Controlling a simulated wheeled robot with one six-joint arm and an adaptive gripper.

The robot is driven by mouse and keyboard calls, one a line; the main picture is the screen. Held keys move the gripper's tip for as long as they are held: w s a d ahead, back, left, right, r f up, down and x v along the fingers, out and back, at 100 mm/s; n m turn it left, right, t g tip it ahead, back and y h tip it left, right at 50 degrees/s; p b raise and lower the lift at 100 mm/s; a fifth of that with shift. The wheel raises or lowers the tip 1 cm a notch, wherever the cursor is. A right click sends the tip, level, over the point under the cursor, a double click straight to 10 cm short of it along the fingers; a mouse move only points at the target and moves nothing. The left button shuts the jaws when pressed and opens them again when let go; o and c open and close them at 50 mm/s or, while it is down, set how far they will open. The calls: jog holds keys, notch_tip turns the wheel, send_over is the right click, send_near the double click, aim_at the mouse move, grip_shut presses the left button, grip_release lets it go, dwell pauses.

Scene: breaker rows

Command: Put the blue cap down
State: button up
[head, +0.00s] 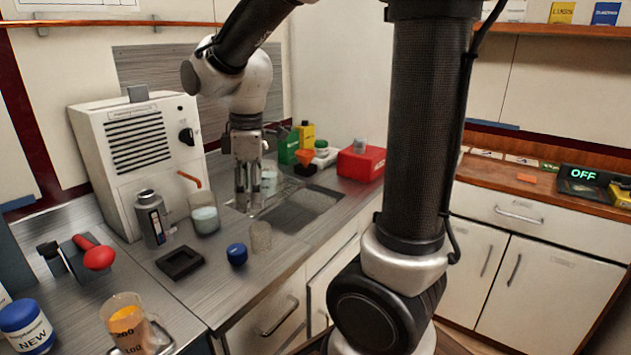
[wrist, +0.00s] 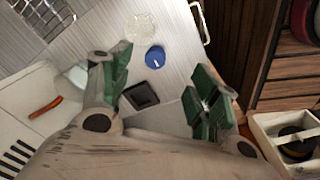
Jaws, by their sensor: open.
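The blue cap (head: 237,253) rests on the grey metal counter, beside an empty clear glass (head: 260,236). In the wrist view the cap (wrist: 155,57) is seen from above with a small white mark on it, beyond the fingertips and apart from them. My gripper (head: 247,205) hangs pointing down behind the cap, near the sink's left edge. In the wrist view my gripper (wrist: 160,88) has its green-padded fingers spread wide with nothing between them.
A black square tray (head: 180,263) lies left of the cap. A grey bottle (head: 151,218) and a beaker (head: 205,213) stand behind it, before a white box (head: 135,150). The sink (head: 300,208) lies to the right. A blue-lidded jar (head: 25,325) and orange-filled beaker (head: 128,325) stand front left.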

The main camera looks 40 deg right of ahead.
jog(key=s+d+r+m+t, duration=0.1)
jog(key=s+d+r+m, duration=0.1)
jog(key=s+d+m, duration=0.3)
jog(key=s+d+r+m+t, duration=0.2)
jog(key=s+d+m, duration=0.3)
jog(key=s, duration=0.5)
jog(key=r+m, duration=0.1)
jog(key=m, duration=0.1)
jog(key=shift+s+r+m, duration=0.3)
jog(key=shift+s+m, duration=0.05)
jog(key=shift+m, duration=0.05)
